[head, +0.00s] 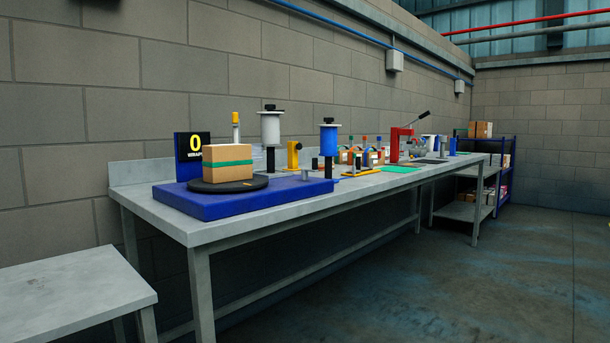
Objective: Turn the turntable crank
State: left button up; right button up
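A round black turntable (203,187) sits on a thick blue base (240,203) at the near left end of the long grey bench. A brown cardboard box (228,168) with a green band stands on the turntable. A black sign with a yellow "0" and the word "WRAPS" (193,147) stands behind the box at the base's left. A blue roll (328,141) stands on a black post at the base's right end. I cannot clearly make out which part is the crank. Neither of my grippers is in view.
The long grey bench (190,232) runs along the block wall. Further along it are a white roll (270,128), a yellow bracket (293,154), small boxes and a red lever press (395,145). A low grey table (70,290) stands at the front left. The floor at right is clear.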

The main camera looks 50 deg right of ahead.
aim_at(304, 172)
jog(key=i+z, duration=0.2)
jog(key=z, duration=1.15)
jog(key=k+l+z, duration=0.15)
jog(key=z, duration=0.15)
jog(key=i+l, duration=0.2)
jog(key=i, duration=0.3)
jog(key=i+l+u, duration=0.15)
jog(key=i, duration=0.35)
jog(key=i+l, duration=0.3)
jog(key=i, duration=0.15)
